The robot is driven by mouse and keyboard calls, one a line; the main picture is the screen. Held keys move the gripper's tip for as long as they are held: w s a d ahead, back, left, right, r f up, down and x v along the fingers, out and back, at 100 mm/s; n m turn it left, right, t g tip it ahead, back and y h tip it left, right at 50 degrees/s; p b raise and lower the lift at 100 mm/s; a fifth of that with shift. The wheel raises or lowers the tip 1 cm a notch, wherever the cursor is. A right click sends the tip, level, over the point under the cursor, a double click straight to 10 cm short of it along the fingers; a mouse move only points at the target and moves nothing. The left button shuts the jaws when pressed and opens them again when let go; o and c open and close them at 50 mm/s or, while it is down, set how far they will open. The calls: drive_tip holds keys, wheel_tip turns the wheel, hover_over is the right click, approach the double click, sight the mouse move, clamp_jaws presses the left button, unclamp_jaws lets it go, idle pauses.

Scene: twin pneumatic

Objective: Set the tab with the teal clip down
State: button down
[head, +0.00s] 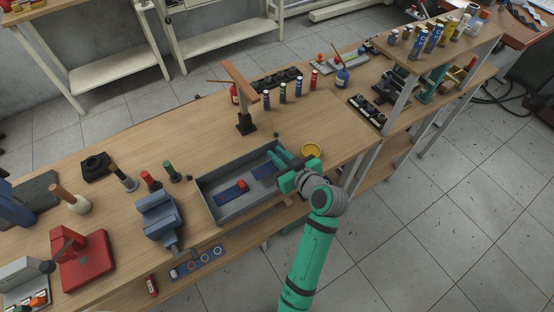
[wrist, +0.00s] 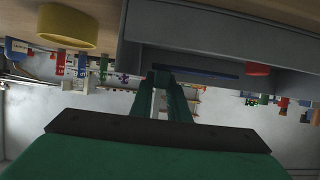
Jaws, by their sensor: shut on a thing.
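A grey open tray (head: 218,206) stands on the wooden bench. Inside it on the left lies a blue tab (head: 228,195) with a red clip (head: 241,184); the red clip also shows in the wrist view (wrist: 258,70). A second blue tab (head: 263,172) is in the tray's right part, at my fingertips. My green gripper (head: 277,163) reaches in over the tray's right end, shut on a small dark teal clip (wrist: 160,78) at its fingertips. The fingers mostly hide this clip. I cannot tell whether the second tab touches the tray floor.
Several bottles and a black rack (head: 367,113) stand farther back. Bench between the post and tray is clear.

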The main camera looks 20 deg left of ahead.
drive_tip(key=shift+w+a+f, duration=0.1)
drive_tip(key=shift+f, duration=0.8)
drive_tip(key=shift+w+a+f, duration=0.1)
drive_tip(key=shift+f, duration=0.8)
drive_tip(key=shift+f, duration=0.15)
drive_tip(key=c, duration=2)
unclamp_jaws()
drive_tip(key=shift+d+r, duration=0.1)
drive_tip(key=shift+r, duration=0.15)
drive_tip(key=v, duration=1.2)
